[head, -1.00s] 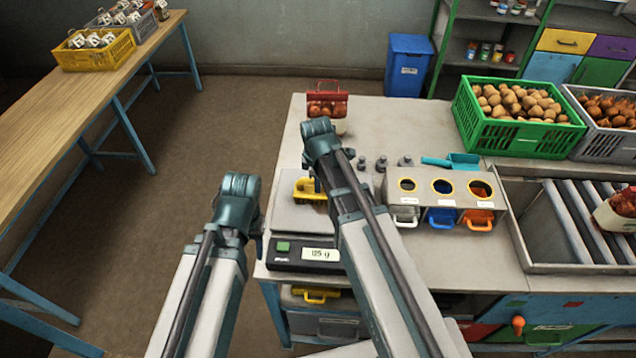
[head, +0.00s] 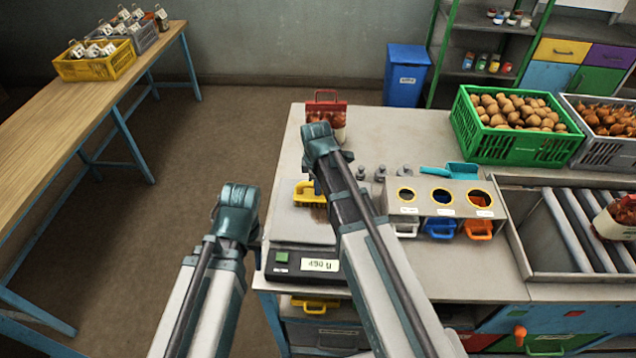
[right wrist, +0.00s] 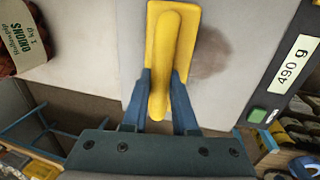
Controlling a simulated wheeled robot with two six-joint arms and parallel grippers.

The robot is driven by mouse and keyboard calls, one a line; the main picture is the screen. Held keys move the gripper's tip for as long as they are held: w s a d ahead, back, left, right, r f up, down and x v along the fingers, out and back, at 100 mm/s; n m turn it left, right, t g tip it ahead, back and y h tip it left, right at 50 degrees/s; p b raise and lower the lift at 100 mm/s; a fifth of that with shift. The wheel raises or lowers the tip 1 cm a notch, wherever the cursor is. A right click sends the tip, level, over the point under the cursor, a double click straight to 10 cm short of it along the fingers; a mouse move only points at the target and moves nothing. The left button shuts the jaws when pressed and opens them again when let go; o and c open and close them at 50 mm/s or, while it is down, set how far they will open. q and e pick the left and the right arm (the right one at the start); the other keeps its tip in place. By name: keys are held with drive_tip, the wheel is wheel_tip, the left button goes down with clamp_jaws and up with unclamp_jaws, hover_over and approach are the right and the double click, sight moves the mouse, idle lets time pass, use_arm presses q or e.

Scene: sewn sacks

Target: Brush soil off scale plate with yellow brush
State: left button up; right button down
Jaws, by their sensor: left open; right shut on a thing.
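The yellow brush (head: 309,193) is over the scale plate (head: 301,224). In the right wrist view the brush (right wrist: 171,50) sits between the fingers of my right gripper (right wrist: 160,105), which is shut on its handle. A brown smudge of soil (right wrist: 210,52) lies on the pale plate (right wrist: 225,95) beside the brush. The scale display (right wrist: 294,64) reads 490 g in the right wrist view. My right arm hides part of the plate in the head view. My left gripper (head: 252,245) is open and empty, left of the scale.
A sack of onions (head: 328,118) stands behind the scale. Small weights (head: 380,173), a turquoise scoop (head: 450,171) and a holed box (head: 442,197) are to the right. A green crate of potatoes (head: 515,128) stands at the back right. A roller tray (head: 575,225) is at the right.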

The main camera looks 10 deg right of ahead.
sight(317, 199)
drive_tip(key=shift+s+a+f, duration=0.1)
drive_tip(key=shift+s+a, duration=0.1)
drive_tip(key=shift+s, duration=0.5)
drive_tip(key=shift+s+a, duration=0.2)
drive_tip(key=shift+s, duration=0.6)
drive_tip(key=shift+s+a, duration=0.3)
drive_tip(key=shift+s, duration=0.55)
drive_tip(key=shift+s+a, duration=0.25)
drive_tip(key=shift+s, duration=0.55)
drive_tip(key=shift+w+r, duration=0.1)
drive_tip(key=shift+r, duration=0.1)
wheel_tip(317, 199, up, 6)
drive_tip(key=p, duration=0.6)
